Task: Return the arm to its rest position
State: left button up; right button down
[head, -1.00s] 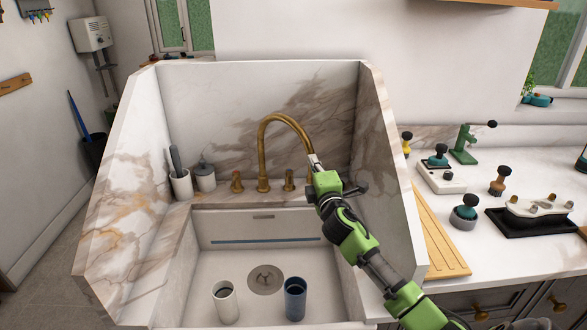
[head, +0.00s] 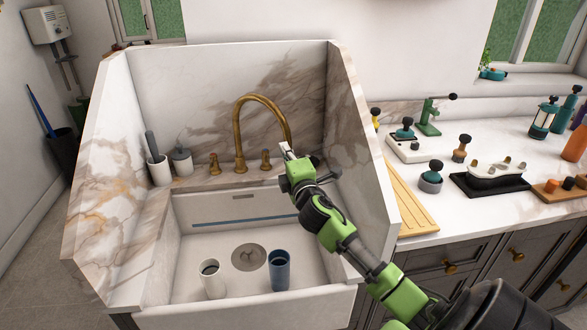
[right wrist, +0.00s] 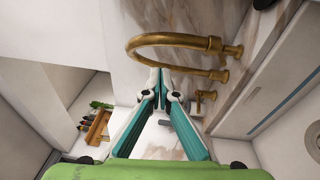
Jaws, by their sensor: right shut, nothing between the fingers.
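My right arm reaches in from the lower right in the head view, over the right side of the sink. Its gripper (head: 286,149) is shut and empty, close to the spout end of the brass faucet (head: 238,130). I cannot tell whether they touch. In the right wrist view the two teal fingers (right wrist: 160,74) meet at their tips, beside the curved brass spout (right wrist: 150,40). My left gripper is not in view.
A white cup (head: 212,281) and a blue cup (head: 279,272) stand in the sink (head: 200,250). Marble walls (head: 350,130) rise at the sides and back. A wooden board (head: 408,205) and several tools lie on the right counter (head: 400,165).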

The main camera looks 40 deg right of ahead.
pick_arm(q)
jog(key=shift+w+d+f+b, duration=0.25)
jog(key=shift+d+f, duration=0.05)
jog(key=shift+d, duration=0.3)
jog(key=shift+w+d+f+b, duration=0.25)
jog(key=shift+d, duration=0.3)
pick_arm(e)
jog(key=d+v, duration=0.1)
jog(key=v, duration=0.5)
jog(key=shift+s+f, duration=0.3)
jog(key=shift+s, duration=0.25)
